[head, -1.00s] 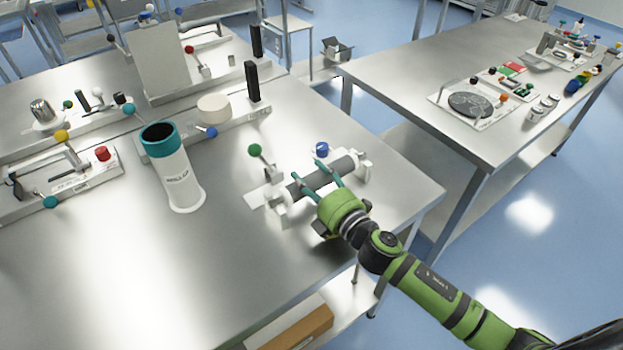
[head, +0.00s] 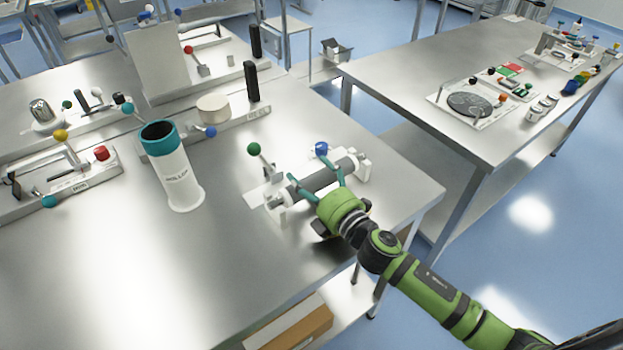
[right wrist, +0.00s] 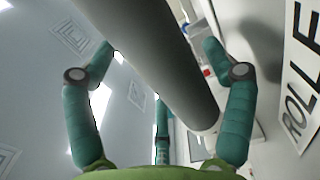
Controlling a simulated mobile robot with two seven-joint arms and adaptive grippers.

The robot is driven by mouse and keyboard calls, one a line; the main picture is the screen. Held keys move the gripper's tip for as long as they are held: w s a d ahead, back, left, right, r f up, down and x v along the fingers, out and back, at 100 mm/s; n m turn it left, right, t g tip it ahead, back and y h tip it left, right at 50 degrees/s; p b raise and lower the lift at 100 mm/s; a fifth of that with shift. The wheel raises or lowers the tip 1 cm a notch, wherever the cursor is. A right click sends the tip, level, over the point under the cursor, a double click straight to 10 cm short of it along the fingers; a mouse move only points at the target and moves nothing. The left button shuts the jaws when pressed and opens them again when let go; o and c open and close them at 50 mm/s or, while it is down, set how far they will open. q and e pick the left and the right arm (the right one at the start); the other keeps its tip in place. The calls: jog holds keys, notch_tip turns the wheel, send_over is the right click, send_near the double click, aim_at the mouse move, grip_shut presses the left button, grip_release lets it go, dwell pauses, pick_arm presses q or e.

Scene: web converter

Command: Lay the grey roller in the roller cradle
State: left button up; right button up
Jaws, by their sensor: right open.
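The grey roller (head: 322,180) lies across the white roller cradle (head: 363,170) near the right edge of the near table, its ends at the cradle's end supports. I cannot tell whether both ends are fully seated. My right gripper (head: 307,169) is open, its teal fingers spread on the roller's two sides. In the right wrist view the roller (right wrist: 165,45) passes diagonally between the open fingers, with gaps beside it. My left gripper is out of view.
A green-knobbed lever (head: 254,149) and a blue knob (head: 321,148) stand by the cradle. A white tube with a teal rim (head: 178,170) stands to the left. A black upright handle (head: 251,82) is behind. The front-left tabletop is clear.

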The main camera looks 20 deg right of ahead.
jog(key=shift+s+f, duration=0.45)
jog(key=shift+f, duration=0.4)
jog(key=v, duration=0.6)
jog(key=r+v, duration=0.1)
jog(key=v, duration=0.2)
jog(key=shift+s+d, duration=0.3)
jog(key=shift+s+d+r, duration=0.15)
jog(key=shift+s+r, duration=0.05)
jog(key=shift+s, duration=0.35)
jog(key=shift+s+r, duration=0.15)
